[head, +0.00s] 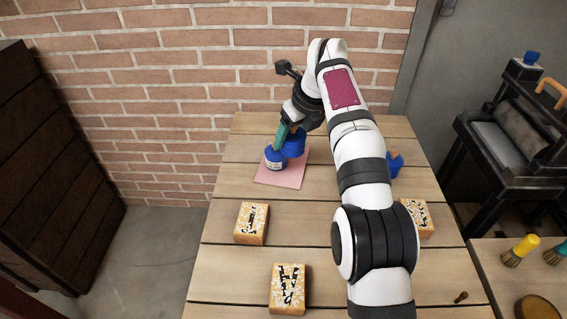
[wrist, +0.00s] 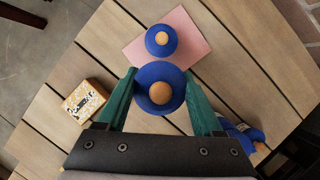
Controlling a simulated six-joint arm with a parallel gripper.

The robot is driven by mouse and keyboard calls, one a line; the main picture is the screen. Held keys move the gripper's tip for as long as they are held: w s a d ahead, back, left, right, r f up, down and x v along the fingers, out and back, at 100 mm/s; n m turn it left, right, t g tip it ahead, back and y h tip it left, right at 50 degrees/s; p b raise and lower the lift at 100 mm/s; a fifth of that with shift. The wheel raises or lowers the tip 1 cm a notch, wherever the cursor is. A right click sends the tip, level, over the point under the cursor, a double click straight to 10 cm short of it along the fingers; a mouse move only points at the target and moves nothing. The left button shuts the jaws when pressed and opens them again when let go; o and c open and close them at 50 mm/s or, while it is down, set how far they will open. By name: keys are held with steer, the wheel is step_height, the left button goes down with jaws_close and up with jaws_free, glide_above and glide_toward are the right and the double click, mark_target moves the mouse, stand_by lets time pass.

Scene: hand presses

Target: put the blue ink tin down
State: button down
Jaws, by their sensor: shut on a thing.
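My gripper (wrist: 160,92) is shut on a round blue ink tin (wrist: 160,80) with an orange-brown knob, between its green fingers. In the head view this held tin (head: 297,143) shows partly behind a finger, by the right edge of a pink sheet (head: 283,181). Whether it touches the surface below cannot be told. A third blue tin (head: 396,166) stands on the table to the right, partly behind my arm.
The slatted wooden table (head: 222,262) also bears carved printing blocks: one at left (head: 251,223), one in front (head: 288,288) and one at right (head: 425,219), beside my arm. A brick wall stands behind. A black press (head: 500,160) and brushes (head: 521,250) are at the right.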

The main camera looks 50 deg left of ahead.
steer(key=f, duration=1)
steer(key=shift+s+a, duration=0.1)
steer(key=shift+a, duration=0.1)
steer(key=shift+f, duration=0.1)
steer(key=shift+c, duration=0.2)
jaws_free()
